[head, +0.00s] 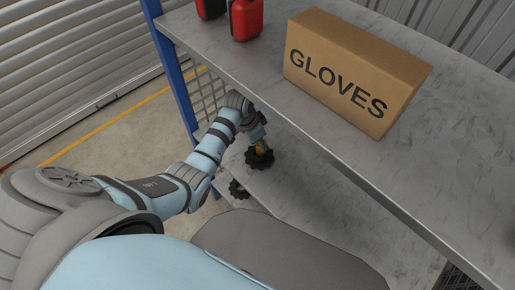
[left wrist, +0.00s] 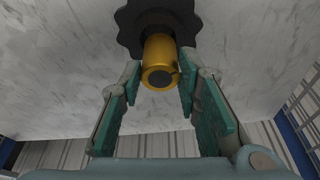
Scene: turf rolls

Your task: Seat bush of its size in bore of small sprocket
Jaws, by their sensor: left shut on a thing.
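My left gripper (head: 260,139) reaches under the upper shelf and is shut on a brass bush (head: 261,148). In the left wrist view the bush (left wrist: 158,52) stands between the fingertips (left wrist: 160,64), its round open end facing the camera. A dark toothed sprocket (head: 260,159) is right at the bush's far end, and it also shows in the left wrist view (left wrist: 132,25). The bush hides the bore, so I cannot tell whether it is in it. A second dark sprocket (head: 238,190) lies nearer, partly hidden by my left arm. My right gripper is not in view.
The lower shelf (head: 300,215) is bare to the right of the sprockets. The upper shelf (head: 430,165) overhangs it and carries a GLOVES box (head: 350,75) and red containers (head: 246,19). A blue post (head: 177,75) and a mesh side panel stand at the left.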

